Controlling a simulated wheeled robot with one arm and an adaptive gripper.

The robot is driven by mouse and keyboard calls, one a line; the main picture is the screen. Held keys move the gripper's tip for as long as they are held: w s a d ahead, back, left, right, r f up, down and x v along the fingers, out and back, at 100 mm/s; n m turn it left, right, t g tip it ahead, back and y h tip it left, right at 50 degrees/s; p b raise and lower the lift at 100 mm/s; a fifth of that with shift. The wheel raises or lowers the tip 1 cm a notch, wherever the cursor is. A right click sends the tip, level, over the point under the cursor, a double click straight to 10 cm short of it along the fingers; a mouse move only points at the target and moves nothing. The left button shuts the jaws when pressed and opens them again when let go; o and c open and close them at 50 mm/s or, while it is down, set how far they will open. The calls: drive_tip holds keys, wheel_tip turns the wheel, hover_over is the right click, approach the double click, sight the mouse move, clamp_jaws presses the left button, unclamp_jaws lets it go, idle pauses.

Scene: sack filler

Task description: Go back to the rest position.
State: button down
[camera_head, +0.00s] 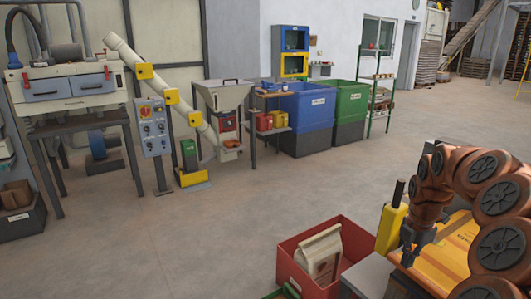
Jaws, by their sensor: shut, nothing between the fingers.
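My gripper (408,258) is at the lower right, pointing down at the end of my folded brown-orange arm. Its dark fingers are shut with nothing between them. It hangs just above or beside the orange deck of my own body; the exact gap cannot be told. A red crate (285,264) is to the left of my gripper, apart from it. A pale paper sack (318,256) stands tilted in the crate, with its top above the rim.
A hopper (222,95) with a slanted pipe and a control box (153,128) stand at the back left. A workbench machine (70,85) is further left. A blue bin (305,110) and a green bin (350,105) stand by the wall. The middle floor is clear.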

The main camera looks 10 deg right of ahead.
drive_tip(key=s+a+r+m, duration=0.2)
drive_tip(key=s+a+m, duration=0.15)
drive_tip(key=a, duration=0.55)
drive_tip(key=s+a+r+m, duration=0.25)
drive_tip(key=s+a, duration=0.25)
drive_tip(key=a, duration=0.4)
drive_tip(key=s+a+f+m+g, duration=0.15)
drive_tip(key=s+a+m, duration=0.25)
drive_tip(key=s+m, duration=0.55)
drive_tip(key=s+a+f+m+g, duration=0.15)
drive_tip(key=s+a+m, duration=0.35)
drive_tip(key=s, duration=0.7)
wheel_tip(320, 180, up, 20)
drive_tip(key=t+p, duration=0.1)
drive_tip(key=p, duration=1.8)
drive_tip(key=shift+s+d+r, duration=0.15)
drive_tip(key=shift+d+r, duration=0.05)
drive_tip(key=shift+d, duration=0.15)
drive_tip(key=shift+m, duration=0.25)
